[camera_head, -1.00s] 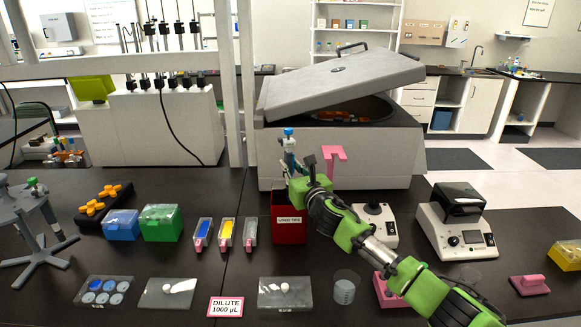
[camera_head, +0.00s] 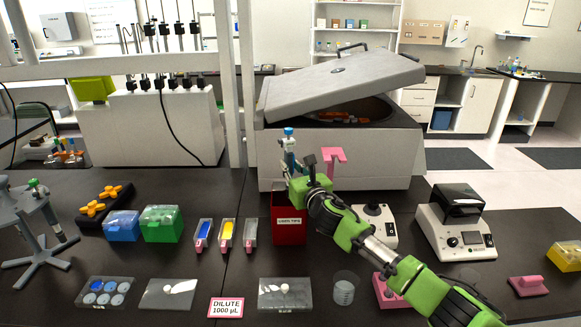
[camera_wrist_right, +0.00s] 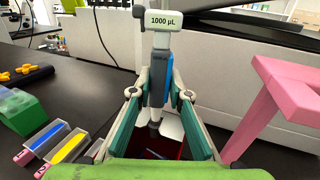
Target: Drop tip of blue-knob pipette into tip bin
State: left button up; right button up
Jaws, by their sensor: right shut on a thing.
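The blue-knob pipette (camera_head: 288,143) is upright in my right gripper (camera_head: 297,180), above the red tip bin (camera_head: 289,224). In the right wrist view my right gripper (camera_wrist_right: 160,105) is shut around the pipette body (camera_wrist_right: 157,78), which carries a "1000 µL" label. The red bin also shows below the fingers in the right wrist view (camera_wrist_right: 164,146). The pipette's lower end is hidden by the gripper and the bin, so I cannot tell whether a tip is on it. My left gripper is not in view.
A large centrifuge (camera_head: 340,150) with a raised lid stands behind the bin, with a pink stand (camera_head: 334,160) in front of it. Blue (camera_head: 122,225) and green (camera_head: 161,223) tip boxes and slim coloured racks (camera_head: 226,233) are left of the bin. A pipette carousel (camera_head: 36,215) is far left.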

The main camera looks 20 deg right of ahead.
jog(key=shift+f, duration=0.2)
jog(key=shift+s+a, duration=0.1)
jog(key=shift+s, duration=0.25)
jog(key=s+p, duration=0.1)
jog(key=s, duration=0.1)
jog(key=s+a+p, duration=0.1)
jog(key=s, duration=0.1)
jog(key=shift+s+a+f, duration=0.1)
jog(key=shift+s+a, duration=0.05)
jog(key=shift+s, duration=0.05)
